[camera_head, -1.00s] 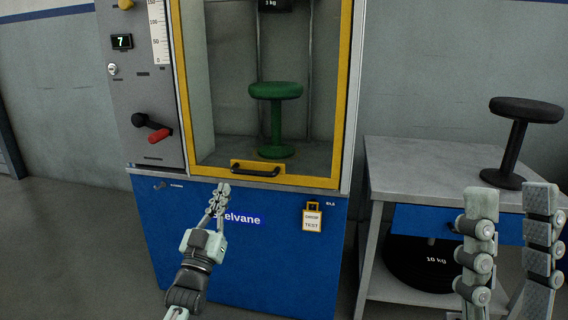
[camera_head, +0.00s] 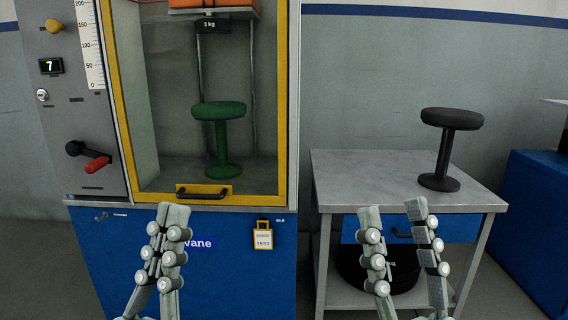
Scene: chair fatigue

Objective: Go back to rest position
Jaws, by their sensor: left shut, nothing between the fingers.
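My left gripper (camera_head: 172,212) is in front of the blue lower panel of the test machine (camera_head: 250,280). Its fingers are shut with nothing between them, pointing up. My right gripper (camera_head: 392,214) is in front of the grey side table (camera_head: 335,180). Its two fingers stand apart, open and empty. Neither gripper is seen touching anything.
A green stool (camera_head: 220,140) stands inside the machine behind its yellow-framed door (camera_head: 288,110). A black stool (camera_head: 445,150) stands on the table, with dark weights (camera_head: 350,265) on the shelf below. A blue cabinet (camera_head: 540,220) is at far right.

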